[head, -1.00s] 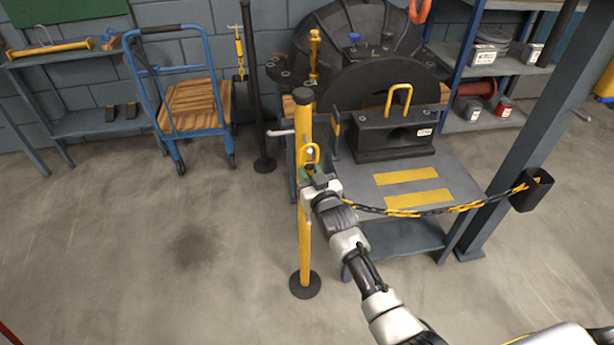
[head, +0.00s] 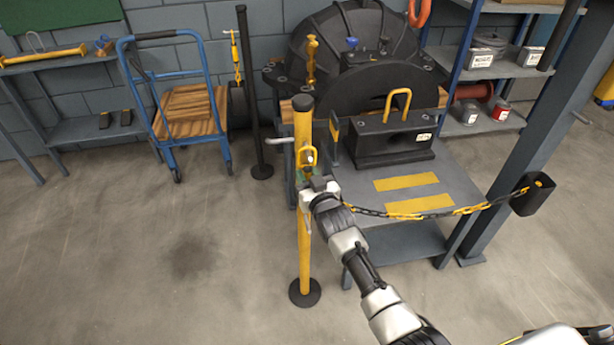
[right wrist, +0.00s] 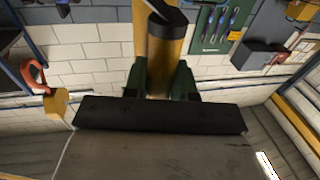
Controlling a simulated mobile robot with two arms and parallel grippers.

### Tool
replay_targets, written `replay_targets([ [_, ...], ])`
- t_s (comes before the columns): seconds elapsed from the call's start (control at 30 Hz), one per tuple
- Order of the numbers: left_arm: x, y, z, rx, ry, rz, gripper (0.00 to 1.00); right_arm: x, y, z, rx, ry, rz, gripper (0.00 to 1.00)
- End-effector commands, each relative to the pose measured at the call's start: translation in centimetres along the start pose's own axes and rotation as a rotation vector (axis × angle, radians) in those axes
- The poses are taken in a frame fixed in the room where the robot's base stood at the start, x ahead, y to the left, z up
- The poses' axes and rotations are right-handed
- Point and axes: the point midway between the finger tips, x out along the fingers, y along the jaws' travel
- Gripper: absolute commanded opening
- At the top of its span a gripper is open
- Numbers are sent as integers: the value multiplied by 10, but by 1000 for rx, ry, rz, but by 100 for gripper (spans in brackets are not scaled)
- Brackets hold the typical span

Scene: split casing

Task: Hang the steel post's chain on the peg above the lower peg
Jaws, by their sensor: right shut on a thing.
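The steel post (head: 515,130) is the blue-grey column at the right, with a black box (head: 534,194) on it. A black and yellow chain (head: 420,213) sags from that box to my right gripper (head: 311,176). In the right wrist view, green fingers (right wrist: 160,84) stand before the yellow post (right wrist: 165,48). My left gripper is out of view.
A grey bench (head: 440,178) with a black block (head: 385,140) and large dark casing (head: 365,60) stands behind and right of the yellow post. A blue cart (head: 175,75) and black post (head: 252,120) stand at the left. The floor at front left is clear.

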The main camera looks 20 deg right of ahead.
Motion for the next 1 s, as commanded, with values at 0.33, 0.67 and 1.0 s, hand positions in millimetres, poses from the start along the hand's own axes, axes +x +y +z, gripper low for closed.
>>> replay_targets([
  [0.33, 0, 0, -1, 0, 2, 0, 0, 0, 0, 0, 0, 1, 0, 55],
  [0.67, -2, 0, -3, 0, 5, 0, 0, -11, 0, 1, 0, -1, 0, 55],
  [1.0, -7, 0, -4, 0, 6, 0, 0, -76, 0, 1, 0, -2, 0, 55],
])
